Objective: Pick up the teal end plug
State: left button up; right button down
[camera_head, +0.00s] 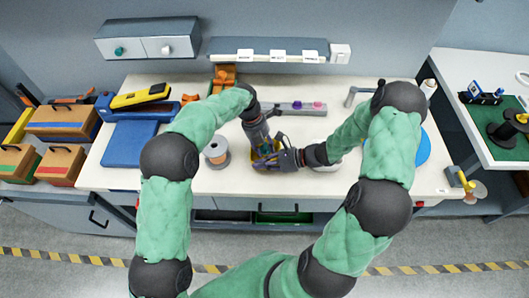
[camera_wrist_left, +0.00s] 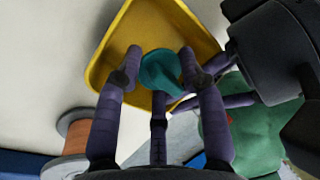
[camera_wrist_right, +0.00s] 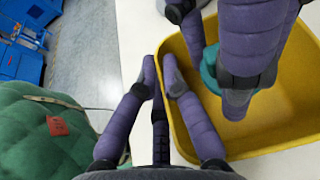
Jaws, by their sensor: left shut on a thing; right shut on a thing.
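The teal end plug (camera_wrist_left: 160,70) sits between the fingertips of my left gripper (camera_wrist_left: 160,60). In the right wrist view the plug (camera_wrist_right: 209,66) is partly hidden by the left fingers, over the inside of a yellow tray (camera_wrist_right: 285,115). My right gripper (camera_wrist_right: 160,66) is shut on the tray's side wall, with a finger on each side of it. In the head view the left gripper (camera_head: 264,148) and right gripper (camera_head: 288,160) are close together over the tray, hiding most of it and the plug. I cannot tell whether the plug touches the tray floor.
A spool (camera_head: 216,151) stands left of the tray, and a blue mat (camera_head: 130,144) lies farther left. A grey rail (camera_head: 295,108) with pink and purple pieces is behind the grippers. A blue disc (camera_head: 423,148) lies at the right.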

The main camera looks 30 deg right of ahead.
pick_arm(q)
jog(key=r, duration=0.2)
jog(key=shift+s+a+r, duration=0.1)
jog(key=shift+a+r, duration=0.2)
jog(key=shift+a, duration=0.05)
jog(key=s+a, duration=0.2)
jog(key=a, duration=0.6)
jog(key=s+a, duration=0.2)
jog(key=a, duration=0.6)
jog(key=shift+s+a, duration=0.35)
notch_tip(320, 180, up, 8)
jog(key=shift+r, duration=0.2)
dwell(0.3)
pick_arm(e)
jog(key=c, duration=1.3)
grip_release()
